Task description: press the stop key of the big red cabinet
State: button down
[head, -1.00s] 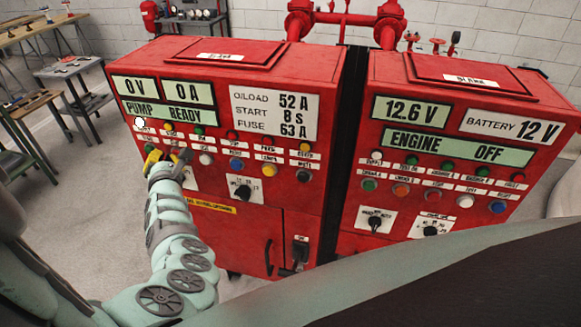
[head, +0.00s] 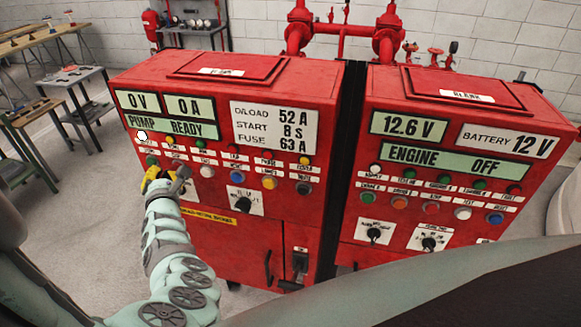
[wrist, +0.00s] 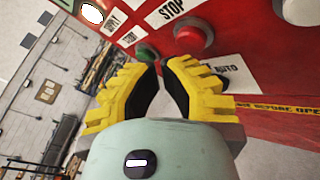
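The big red cabinet (head: 190,82) stands at the left, its sloped panel showing "PUMP READY". In the wrist view, a red button (wrist: 190,38) sits beside the "STOP" label (wrist: 172,10). A green button (wrist: 147,52) with a "START" label is left of it. The green button (head: 151,160) also shows in the head view, where my arm appears to hide the red one. My gripper (wrist: 162,65) has yellow fingers with black pads, tips drawn together with nothing between them. The tips appear just below and between the two buttons; contact cannot be told. My gripper (head: 168,178) is at the panel's lower left.
A second red cabinet (head: 460,110) showing "ENGINE OFF" stands to the right across a dark gap. Other buttons and a rotary switch (head: 242,204) lie right of my gripper. Work tables (head: 75,80) stand at the far left. Open floor lies left of the cabinet.

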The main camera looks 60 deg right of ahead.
jog(key=a+p, duration=0.1)
jog(key=s+a+p, duration=0.1)
jog(key=a, duration=0.1)
jog(key=a+p, duration=0.1)
jog(key=shift+s+a, duration=0.35)
jog(key=shift+a, duration=0.05)
jog(key=shift+f, duration=0.1)
dwell(0.6)
